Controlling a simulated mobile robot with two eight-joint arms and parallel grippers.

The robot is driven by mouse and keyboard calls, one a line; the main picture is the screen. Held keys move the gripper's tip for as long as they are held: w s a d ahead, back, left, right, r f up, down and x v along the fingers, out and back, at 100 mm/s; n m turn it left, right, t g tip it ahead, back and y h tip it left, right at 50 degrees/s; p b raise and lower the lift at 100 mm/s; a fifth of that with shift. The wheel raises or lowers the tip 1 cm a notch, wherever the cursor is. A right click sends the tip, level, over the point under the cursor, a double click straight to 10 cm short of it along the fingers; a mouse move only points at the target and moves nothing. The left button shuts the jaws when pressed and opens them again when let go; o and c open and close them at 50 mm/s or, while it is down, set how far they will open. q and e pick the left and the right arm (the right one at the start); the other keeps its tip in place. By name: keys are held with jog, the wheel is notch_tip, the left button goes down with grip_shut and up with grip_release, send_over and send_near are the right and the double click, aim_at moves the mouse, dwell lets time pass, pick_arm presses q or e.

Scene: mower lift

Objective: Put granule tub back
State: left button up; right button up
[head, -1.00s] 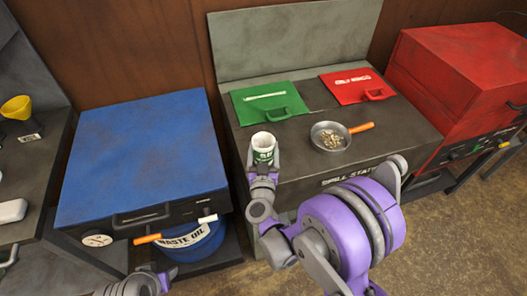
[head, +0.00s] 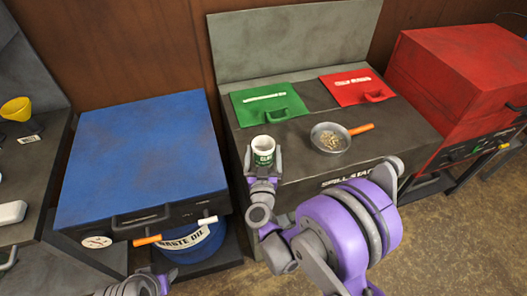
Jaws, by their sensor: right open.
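The granule tub (head: 264,148) is a small white open-topped tub with a green label. It is upright at the front left of the dark spill station top (head: 300,151). My right gripper (head: 264,166) is open, with its fingers low around the tub's near side. Whether the fingers touch the tub, and the tub's base, cannot be made out. A grey and purple end of my left arm (head: 140,285) shows at the bottom left edge; its jaws cannot be made out.
A pan of granules (head: 330,138) with an orange handle sits right of the tub. A green lid (head: 268,103) and a red lid (head: 357,86) lie behind. A blue cabinet (head: 142,155) stands left, a blue waste oil drum (head: 195,243) below it, a red cabinet (head: 460,90) right.

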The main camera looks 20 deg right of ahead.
jog(key=s+a+r+n+g+y+b, duration=0.1)
jog(key=s+a+n+g+y, duration=0.1)
jog(key=s+a+n+y, duration=0.25)
jog(key=s+a+r+n+g+y+b, duration=0.1)
jog(key=s+a+r+n+g+y, duration=0.15)
jog(key=s+y, duration=0.4)
jog(key=s+d+f+m+g+h, duration=0.2)
jog(key=s+d+f+g+h, duration=0.1)
jog(key=s, duration=0.5)
jog(key=s+d+f+m+g+h, duration=0.2)
jog(key=s+d+f+g+h, duration=0.1)
jog(key=s+d, duration=0.4)
jog(key=shift+s+f+g, duration=0.75)
jog(key=shift+s+g, duration=0.3)
jog(key=shift+s, duration=0.15)
